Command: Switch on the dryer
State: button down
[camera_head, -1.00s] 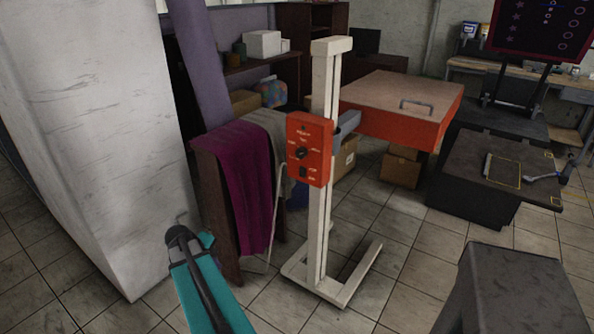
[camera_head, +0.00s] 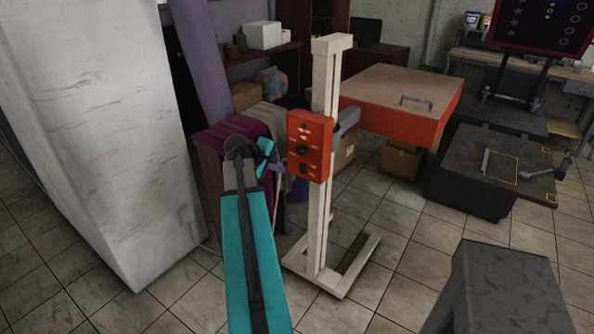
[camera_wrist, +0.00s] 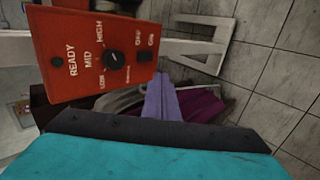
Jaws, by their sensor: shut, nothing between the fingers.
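The dryer has a white stand (camera_head: 322,210), a flat orange-red head (camera_head: 395,105) and a red control box (camera_head: 310,145). In the wrist view the red control box (camera_wrist: 95,45) fills the upper left. It carries a black dial (camera_wrist: 116,60) marked LOW, MID and HIGH, and a small black switch (camera_wrist: 146,57) beside the OFF and ON labels. My gripper (camera_head: 281,168) is shut and empty, just left of the box's lower part. In the wrist view my gripper's pale purple fingers (camera_wrist: 161,88) point up, close below the switch. I cannot tell whether they touch the box.
A white block-like cabinet (camera_head: 100,130) stands left of my arm. Cloths (camera_head: 235,137) hang on a rack behind my gripper. A grey pedestal (camera_head: 505,290) is at the lower right, and a black printing station (camera_head: 480,165) stands behind it. Tiled floor is open right of the stand.

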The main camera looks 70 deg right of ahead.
jog(key=shift+d+f, duration=0.1)
jog(key=p, duration=0.4)
send_near(302, 171)
notch_tip(302, 171, down, 4)
jog(key=d, duration=0.1)
jog(key=shift+s+d+f+p, duration=0.15)
jog(key=shift+s+d+p, duration=0.1)
jog(key=shift+d, duration=0.45)
jog(key=shift+s+d+f+p, duration=0.15)
jog(key=shift+s+d+p, duration=0.1)
jog(key=shift+d, duration=0.45)
jog(key=shift+s+d+f+b, duration=0.15)
jog(key=shift+s+b, duration=0.15)
jog(key=shift+b, duration=0.1)
jog(key=shift+w, duration=0.3)
jog(key=shift+r, duration=0.4)
